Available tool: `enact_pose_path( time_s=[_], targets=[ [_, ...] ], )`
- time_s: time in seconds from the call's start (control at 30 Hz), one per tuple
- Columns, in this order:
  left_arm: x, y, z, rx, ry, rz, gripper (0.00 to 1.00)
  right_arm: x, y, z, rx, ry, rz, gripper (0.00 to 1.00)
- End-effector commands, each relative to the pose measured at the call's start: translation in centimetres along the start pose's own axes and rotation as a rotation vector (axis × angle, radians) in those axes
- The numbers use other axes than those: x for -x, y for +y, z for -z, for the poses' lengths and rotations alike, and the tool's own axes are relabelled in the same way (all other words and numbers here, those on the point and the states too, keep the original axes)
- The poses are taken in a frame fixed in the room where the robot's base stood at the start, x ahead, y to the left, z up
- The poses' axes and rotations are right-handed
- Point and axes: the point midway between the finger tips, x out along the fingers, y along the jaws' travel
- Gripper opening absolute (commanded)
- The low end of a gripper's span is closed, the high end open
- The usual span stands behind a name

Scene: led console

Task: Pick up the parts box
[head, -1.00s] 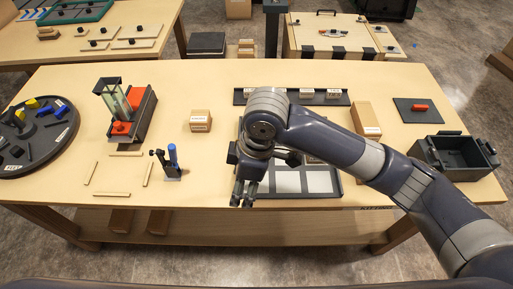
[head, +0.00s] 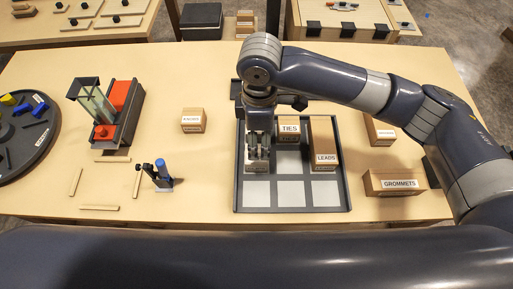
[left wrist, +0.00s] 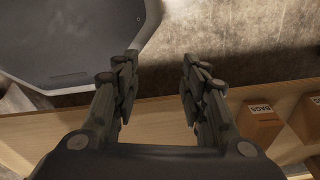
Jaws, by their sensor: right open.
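Several cardboard parts boxes are in the head view. The TIES box (head: 289,128) and the taller LEADS box (head: 324,140) stand in a dark tray (head: 346,200) with pale squares. The GROMMETS box (head: 394,183) lies right of the tray. A small box (head: 193,121) stands left of it, and another (head: 380,132) stands at the right. My right gripper (head: 258,158) points down at the tray's left column, over a box mostly hidden by it; it is open, and contact cannot be told. My left gripper (left wrist: 155,90) is open and empty in the left wrist view, above the table's edge region.
A red-and-grey device (head: 122,100), a blue-topped post (head: 162,175), wooden strips (head: 98,207) and a round dark tray (head: 30,145) are on the left. The tray's front row is empty. A BAGS box (left wrist: 261,117) shows in the left wrist view.

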Motion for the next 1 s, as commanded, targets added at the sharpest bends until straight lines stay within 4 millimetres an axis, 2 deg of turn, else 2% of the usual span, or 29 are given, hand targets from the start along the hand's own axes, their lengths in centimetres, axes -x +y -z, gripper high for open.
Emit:
enact_pose_path(
  time_s=[0.1,0.2,0.33,0.47,0.6,0.7,0.93,0.97,1.0],
  targets=[
    [0.4,0.3,-1.9,0.001,-0.028,-0.004,0.40,-1.9,-0.1,-0.1,0.000,-0.001,0.003,0.60],
    [0.6,0.6,-3.5,0.001,-0.051,-0.007,0.40,-2.9,0.0,0.0,0.000,0.000,0.001,0.60],
    [1.0,0.7,-4.5,0.001,-0.066,-0.009,0.40,-3.7,-0.1,0.0,0.000,-0.001,0.000,0.60],
    [1.8,0.6,-3.7,0.001,-0.057,-0.007,0.40,-5.4,-0.3,0.0,-0.001,-0.002,0.002,0.60],
    [2.0,0.3,-1.7,0.001,-0.028,-0.004,0.40,-7.5,-0.3,0.0,0.000,0.000,0.000,0.60],
    [2.1,0.2,-0.7,0.001,-0.010,-0.003,0.40,-8.3,-0.4,0.0,0.001,0.000,0.000,0.60],
    [2.0,0.3,-1.1,0.001,-0.019,-0.004,0.40,-8.6,-0.3,0.1,0.002,0.001,-0.002,0.60],
    [2.0,0.3,-1.3,0.001,-0.021,-0.004,0.40,-8.6,-0.3,0.1,0.002,0.001,-0.002,0.58],
    [2.1,0.3,-1.5,0.001,-0.025,-0.004,0.40,-8.6,-0.3,0.1,0.002,0.001,-0.002,0.49]
  ],
)
